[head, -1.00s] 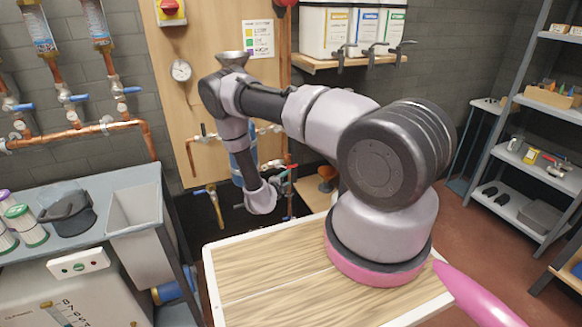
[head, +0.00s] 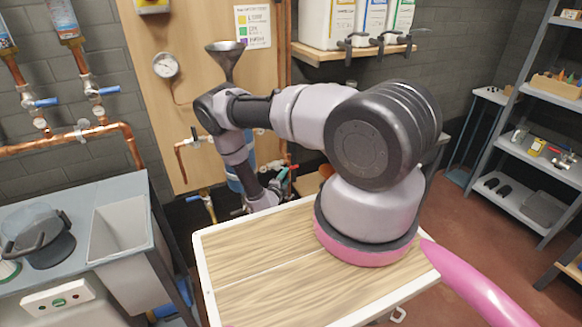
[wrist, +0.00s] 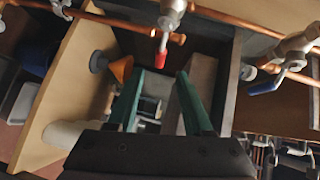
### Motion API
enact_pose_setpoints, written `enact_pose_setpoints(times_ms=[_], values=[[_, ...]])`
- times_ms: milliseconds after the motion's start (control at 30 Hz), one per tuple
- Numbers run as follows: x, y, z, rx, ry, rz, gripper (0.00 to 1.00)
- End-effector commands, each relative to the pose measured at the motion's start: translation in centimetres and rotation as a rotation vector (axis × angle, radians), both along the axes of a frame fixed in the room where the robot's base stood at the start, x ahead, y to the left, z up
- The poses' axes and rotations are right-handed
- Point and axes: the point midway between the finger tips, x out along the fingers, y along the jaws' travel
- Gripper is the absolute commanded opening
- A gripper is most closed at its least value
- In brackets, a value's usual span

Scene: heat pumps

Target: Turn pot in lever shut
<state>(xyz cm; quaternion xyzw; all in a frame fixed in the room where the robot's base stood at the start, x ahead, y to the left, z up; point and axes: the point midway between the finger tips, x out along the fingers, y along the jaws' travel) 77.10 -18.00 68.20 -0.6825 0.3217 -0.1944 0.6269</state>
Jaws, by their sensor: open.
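A metal valve (wrist: 172,14) with a red-tipped lever (wrist: 162,48) hangs at the top middle of the wrist view. I cannot tell for sure that this is the pot in lever. My gripper (wrist: 160,76) is open, its two teal fingers pointing toward that lever. The red tip appears just beyond and between the fingertips; no contact is visible. In the head view, my gripper (head: 281,177) is small and partly hidden behind my arm, near red handles. The blue pot (head: 236,178) stands behind my arm, with a dark funnel (head: 227,60) above it.
Another valve with a blue lever (wrist: 266,85) is at the right of the wrist view. Copper pipes (wrist: 125,22) cross its top, and an orange funnel-shaped part (wrist: 121,69) is at left. A sink counter (head: 137,262) stands left, and shelves (head: 520,150) stand right.

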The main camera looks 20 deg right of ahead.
Motion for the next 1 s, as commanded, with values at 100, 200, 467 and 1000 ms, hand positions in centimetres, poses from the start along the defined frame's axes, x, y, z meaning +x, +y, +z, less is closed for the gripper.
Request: enact_pose_setpoints(times_ms=[100,200,467,1000], values=[[1.7,-1.8,-0.3,0.001,-0.003,-0.005,0.51],[3.1,-3.1,-0.6,0.001,-0.003,-0.004,0.51],[5.8,-5.6,-1.1,0.002,-0.002,-0.002,0.51],[6.5,-6.2,-1.2,0.001,-0.001,0.0,0.05]])
